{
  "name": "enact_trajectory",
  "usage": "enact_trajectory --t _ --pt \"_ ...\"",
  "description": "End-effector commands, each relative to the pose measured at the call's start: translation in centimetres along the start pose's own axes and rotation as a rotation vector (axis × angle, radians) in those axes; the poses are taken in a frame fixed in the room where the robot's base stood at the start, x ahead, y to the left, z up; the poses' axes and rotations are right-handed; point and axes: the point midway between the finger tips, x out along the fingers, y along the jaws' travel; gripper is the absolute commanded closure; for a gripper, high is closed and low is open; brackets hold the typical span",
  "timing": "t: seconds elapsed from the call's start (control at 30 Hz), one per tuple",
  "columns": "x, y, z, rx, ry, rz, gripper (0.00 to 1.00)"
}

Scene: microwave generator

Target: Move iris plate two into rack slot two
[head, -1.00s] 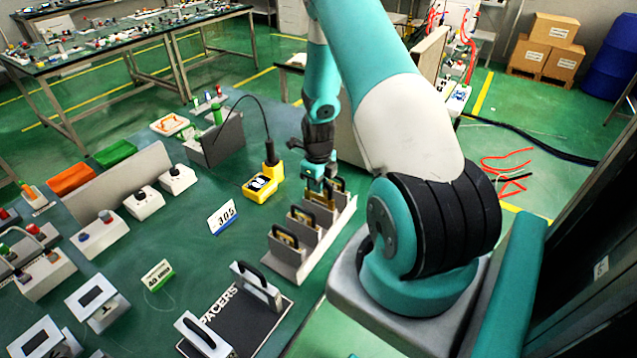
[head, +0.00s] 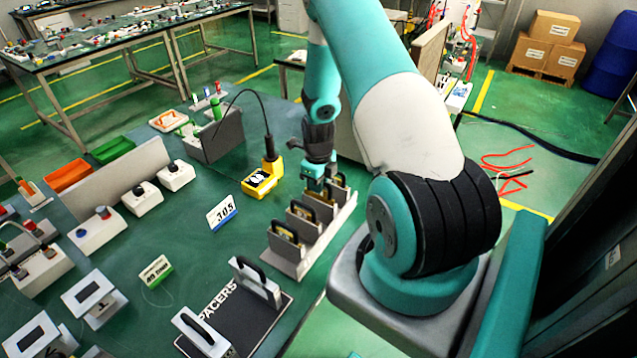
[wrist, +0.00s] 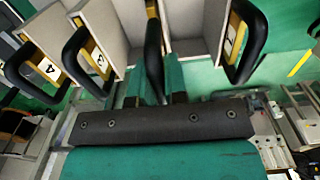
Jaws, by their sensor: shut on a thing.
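The grey rack (head: 318,243) stands at the table's right edge with several upright plates that have black handles and yellow parts. My gripper (head: 319,181) is over the far part of the rack. In the wrist view my gripper (wrist: 154,85) is shut on the black handle of iris plate two (wrist: 153,45), between plate 3 (wrist: 98,58) and plate 1 (wrist: 233,35). The held plate's number is not visible. It stands edge-on in line with the rack; whether it is fully seated cannot be told. Plate 4 (wrist: 50,70) is at the left.
A black spacers mat (head: 228,322) with two handled grey blocks lies in front of the rack. Bare green table lies left of the rack.

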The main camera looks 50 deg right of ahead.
Motion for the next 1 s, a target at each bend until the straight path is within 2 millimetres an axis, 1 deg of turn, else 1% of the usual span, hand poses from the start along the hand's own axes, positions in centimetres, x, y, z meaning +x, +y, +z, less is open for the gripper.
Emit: enact_trajectory --t 0.9,0.93,0.97,1.0 --pt "1.9 0.0 0.0 0.0 0.0 0.0 1.0" --pt "1.8 0.0 0.0 0.0 0.0 0.0 0.85" --pt "1.8 0.0 0.0 0.0 -0.001 0.0 0.78" --pt "1.8 0.0 0.0 0.0 0.0 0.0 0.68"
